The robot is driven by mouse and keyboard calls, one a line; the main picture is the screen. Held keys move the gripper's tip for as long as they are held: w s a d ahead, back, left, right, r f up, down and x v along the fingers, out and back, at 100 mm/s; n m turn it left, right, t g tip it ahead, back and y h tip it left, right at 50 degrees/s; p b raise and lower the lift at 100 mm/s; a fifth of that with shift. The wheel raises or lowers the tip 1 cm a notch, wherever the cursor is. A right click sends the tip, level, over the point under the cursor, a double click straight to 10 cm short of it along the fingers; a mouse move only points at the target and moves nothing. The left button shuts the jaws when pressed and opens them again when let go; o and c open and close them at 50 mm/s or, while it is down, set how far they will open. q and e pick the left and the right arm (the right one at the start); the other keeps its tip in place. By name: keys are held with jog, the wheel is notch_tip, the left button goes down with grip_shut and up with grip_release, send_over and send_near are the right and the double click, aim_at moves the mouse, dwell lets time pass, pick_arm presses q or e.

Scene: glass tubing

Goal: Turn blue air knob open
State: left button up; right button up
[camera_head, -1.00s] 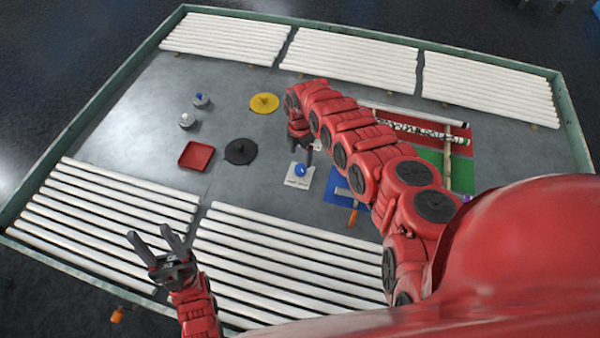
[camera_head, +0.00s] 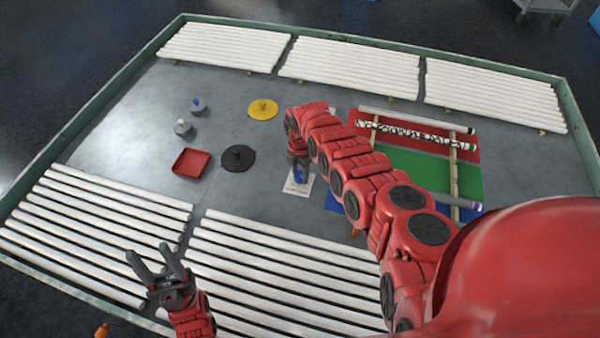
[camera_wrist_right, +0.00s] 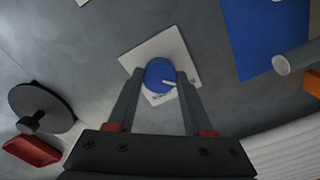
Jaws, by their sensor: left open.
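The blue air knob (camera_wrist_right: 160,74) sits on a square white plate (camera_wrist_right: 150,50) in the right wrist view, with a small white mark on its top. My right gripper (camera_wrist_right: 160,80) is open, with one finger on each side of the knob. I cannot tell whether the fingers touch it. In the head view the right gripper (camera_head: 298,170) points down over the white plate (camera_head: 291,190) and partly hides the knob. My left gripper (camera_head: 148,253) is open and empty above the white tubes at the front left.
A black disc knob (camera_head: 238,158), a yellow disc knob (camera_head: 262,109) and a red tray (camera_head: 192,162) lie left of the plate. A blue mat (camera_wrist_right: 265,35) with a tube lies to its right. Rows of white tubes (camera_head: 225,47) line the table's front and back.

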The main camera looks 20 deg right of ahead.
grip_shut()
